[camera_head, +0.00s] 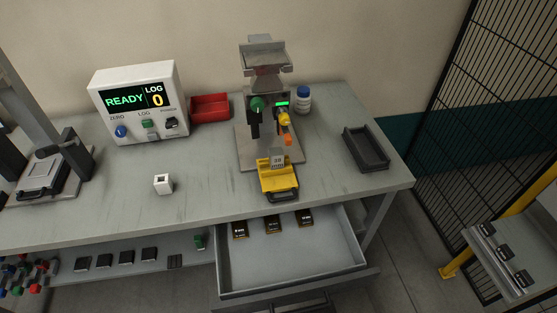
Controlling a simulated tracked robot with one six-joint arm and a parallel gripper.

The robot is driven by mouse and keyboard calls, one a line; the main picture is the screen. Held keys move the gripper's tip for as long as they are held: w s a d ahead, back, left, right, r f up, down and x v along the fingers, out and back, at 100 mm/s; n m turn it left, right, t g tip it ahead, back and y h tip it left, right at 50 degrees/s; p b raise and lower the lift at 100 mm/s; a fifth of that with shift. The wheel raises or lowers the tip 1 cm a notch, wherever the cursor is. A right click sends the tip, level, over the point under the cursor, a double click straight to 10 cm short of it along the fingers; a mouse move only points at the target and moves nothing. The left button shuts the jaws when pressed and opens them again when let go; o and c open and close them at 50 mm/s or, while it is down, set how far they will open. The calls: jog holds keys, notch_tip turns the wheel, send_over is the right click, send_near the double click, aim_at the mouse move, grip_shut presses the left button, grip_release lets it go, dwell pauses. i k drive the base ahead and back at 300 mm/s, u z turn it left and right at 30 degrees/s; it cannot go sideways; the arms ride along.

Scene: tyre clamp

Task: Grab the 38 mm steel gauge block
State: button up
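A small grey block marked "38" (278,158) sits upright at the back of a yellow holder (277,180) with a black handle at its front. The holder stands near the front edge of the grey bench, just in front of a grey bench device (265,75) with a green knob, a small green display and a yellow and orange part. The block's lower part is hidden by the holder. My gripper is not in view.
An open drawer (355,262) with several dark labelled pieces juts out below the holder.

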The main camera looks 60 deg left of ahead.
aim_at(276, 154)
jog(key=k, duration=1.85)
jog(key=u, duration=1.85)
jog(key=i, duration=0.9)
